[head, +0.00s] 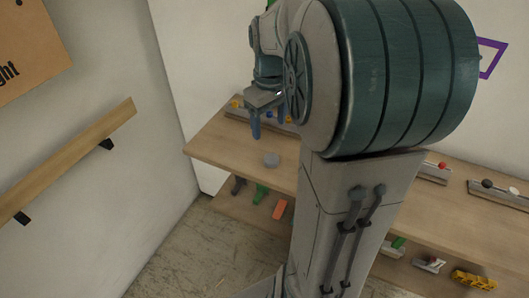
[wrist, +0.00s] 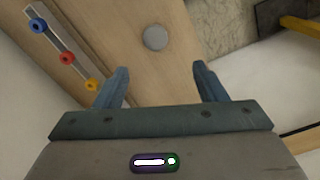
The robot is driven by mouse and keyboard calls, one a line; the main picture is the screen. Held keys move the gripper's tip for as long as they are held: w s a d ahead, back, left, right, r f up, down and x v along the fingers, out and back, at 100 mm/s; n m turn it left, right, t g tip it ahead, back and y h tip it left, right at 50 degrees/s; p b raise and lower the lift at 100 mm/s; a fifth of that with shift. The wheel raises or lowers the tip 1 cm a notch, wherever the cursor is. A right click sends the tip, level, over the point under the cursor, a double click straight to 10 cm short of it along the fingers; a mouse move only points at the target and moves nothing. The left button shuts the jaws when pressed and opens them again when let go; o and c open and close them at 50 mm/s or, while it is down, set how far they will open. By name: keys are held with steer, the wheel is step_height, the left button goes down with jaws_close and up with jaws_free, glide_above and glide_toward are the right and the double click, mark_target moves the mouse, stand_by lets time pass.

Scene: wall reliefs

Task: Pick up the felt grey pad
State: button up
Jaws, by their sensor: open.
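The felt grey pad (head: 271,160) is a small round grey disc lying flat on the wooden shelf top, near its front edge in the head view. In the wrist view the pad (wrist: 155,38) lies on the wood beyond my fingertips, roughly midway between them and a little left. My gripper (head: 262,122) is above the shelf, behind the pad in the head view. Its two blue fingers (wrist: 161,77) are apart with nothing between them. My arm hides the middle of the shelf in the head view.
A rail with coloured knobs (wrist: 66,58) lies left of the pad. More knob rails (head: 497,194) sit on the right of the wooden shelf (head: 225,148). A lower shelf holds an orange block (head: 280,209) and a yellow toy (head: 474,281). A wooden handrail (head: 70,155) is on the left wall.

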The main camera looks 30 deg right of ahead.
glide_above(272, 158)
steer(key=f, duration=0.4)
steer(key=a+f, duration=0.1)
steer(key=f, duration=0.1)
steer(key=shift+f, duration=0.2)
steer(key=f, duration=0.2)
steer(key=d+f, duration=0.1)
steer(key=f, duration=0.1)
steer(key=shift+f, duration=0.6)
steer(key=c, duration=1.1)
